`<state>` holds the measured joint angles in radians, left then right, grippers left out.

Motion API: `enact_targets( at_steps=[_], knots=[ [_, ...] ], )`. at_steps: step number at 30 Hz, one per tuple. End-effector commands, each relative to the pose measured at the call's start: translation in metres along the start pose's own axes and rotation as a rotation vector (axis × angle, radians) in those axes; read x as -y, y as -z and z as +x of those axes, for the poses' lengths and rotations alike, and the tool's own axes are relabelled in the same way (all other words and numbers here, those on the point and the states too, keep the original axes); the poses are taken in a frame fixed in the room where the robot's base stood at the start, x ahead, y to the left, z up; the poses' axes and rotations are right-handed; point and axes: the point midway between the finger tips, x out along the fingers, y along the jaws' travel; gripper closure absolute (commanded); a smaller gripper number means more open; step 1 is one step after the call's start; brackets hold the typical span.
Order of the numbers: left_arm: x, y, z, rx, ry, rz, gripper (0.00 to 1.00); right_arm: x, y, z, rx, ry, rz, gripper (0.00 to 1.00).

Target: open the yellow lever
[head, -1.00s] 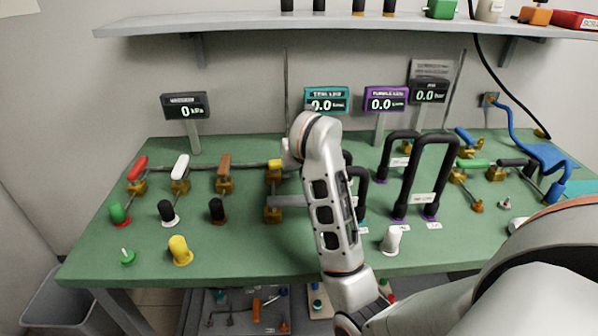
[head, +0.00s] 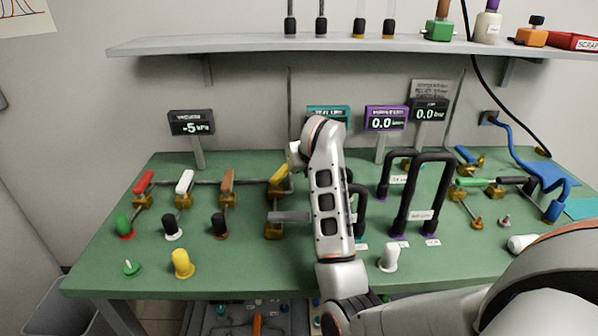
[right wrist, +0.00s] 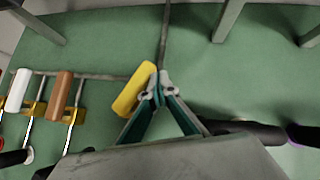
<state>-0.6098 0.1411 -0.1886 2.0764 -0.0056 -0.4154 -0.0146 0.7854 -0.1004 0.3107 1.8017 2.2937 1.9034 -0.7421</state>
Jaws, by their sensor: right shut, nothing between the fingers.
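The yellow lever (head: 279,174) is on the pipe manifold at the back of the green bench, just left of my right arm. It slants up and to the right in the head view. In the right wrist view the yellow lever (right wrist: 134,88) tilts with its upper end to the right. My right gripper (right wrist: 160,84) is shut and empty, its fingertips right against or very near the lever's right side; contact cannot be told. In the head view my right arm hides most of this gripper. My left gripper is not in view.
Brown (head: 227,184), white (head: 184,182) and red (head: 144,183) levers stand in a row to the left. A yellow knob (head: 182,263) stands near the front edge. Black loop handles (head: 425,195) stand right of my arm. A pressure display (head: 191,122) reads -5 kPa.

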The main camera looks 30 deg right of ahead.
Motion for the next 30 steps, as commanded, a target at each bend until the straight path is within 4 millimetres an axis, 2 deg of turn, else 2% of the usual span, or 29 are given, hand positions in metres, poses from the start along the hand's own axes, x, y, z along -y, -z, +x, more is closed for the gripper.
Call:
enact_targets(
  at_steps=[12, 30],
  knots=[
    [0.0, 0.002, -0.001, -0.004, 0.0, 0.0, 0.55, -0.007, -0.011, 0.011, 0.0, -0.001, 0.0, 1.0],
    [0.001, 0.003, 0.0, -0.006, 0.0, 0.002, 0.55, -0.008, -0.014, 0.014, 0.0, -0.001, 0.0, 1.0]
  ],
)
